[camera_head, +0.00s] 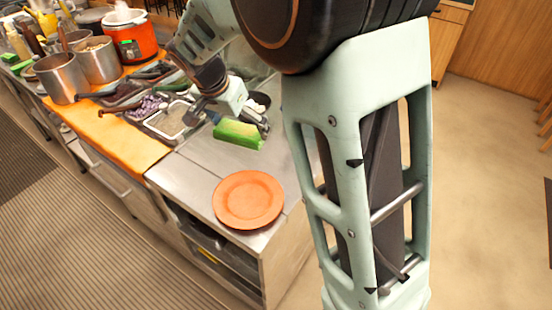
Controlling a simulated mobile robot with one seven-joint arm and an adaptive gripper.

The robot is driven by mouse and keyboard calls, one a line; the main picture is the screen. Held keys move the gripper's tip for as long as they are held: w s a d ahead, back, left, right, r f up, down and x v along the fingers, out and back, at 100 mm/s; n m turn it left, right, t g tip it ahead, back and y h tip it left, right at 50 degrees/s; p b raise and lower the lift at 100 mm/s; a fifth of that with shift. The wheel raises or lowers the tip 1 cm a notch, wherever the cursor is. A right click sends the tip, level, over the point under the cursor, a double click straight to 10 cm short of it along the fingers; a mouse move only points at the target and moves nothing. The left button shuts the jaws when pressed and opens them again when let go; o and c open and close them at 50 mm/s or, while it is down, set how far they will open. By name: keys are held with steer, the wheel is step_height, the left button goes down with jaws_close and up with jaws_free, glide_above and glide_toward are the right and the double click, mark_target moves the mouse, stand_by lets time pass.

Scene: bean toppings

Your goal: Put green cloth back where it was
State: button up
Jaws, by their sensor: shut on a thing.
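The green cloth (238,135) looks like a thick bright green roll or folded block. My gripper (229,120) is shut on it. The cloth hangs at the fingertips over the steel counter, behind the orange plate and to the right of the topping trays. Whether the cloth touches the counter is not clear. My wrist hides part of the area behind the cloth.
An orange plate (248,200) lies near the counter's front corner. Topping trays (166,118) stand left of my gripper. Steel pots (61,77) and a red-orange cooker (133,38) stand farther left. The steel counter (195,160) around the plate has bare room.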

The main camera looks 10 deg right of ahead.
mark_target(228, 126)
steer(key=a+m+b, duration=0.1)
steer(key=w+a+m, duration=0.1)
steer(key=a, duration=0.1)
steer(key=shift+w+a+m+g+h+b, duration=0.1)
steer(key=shift+w+m+g+h+b, duration=0.1)
steer(key=shift+m+g+h+b, duration=0.15)
steer(key=d+f, duration=0.2)
steer(key=d, duration=0.2)
steer(key=d+f, duration=0.3)
steer(key=d, duration=0.1)
steer(key=w+d+f, duration=0.1)
steer(key=d+f, duration=0.2)
steer(key=d, duration=0.1)
steer(key=shift+d+f+p, duration=0.15)
steer(key=shift+d+p, duration=0.2)
steer(key=shift+d+f, duration=0.4)
steer(key=shift+f, duration=0.1)
steer(key=shift+w+d+f, duration=0.1)
steer(key=shift+d+f, duration=0.1)
steer(key=shift+f, duration=1.5)
steer(key=shift+f, duration=0.1)
steer(key=shift+f, duration=0.1)
steer(key=o, duration=1.2)
steer(key=shift+o, duration=0.2)
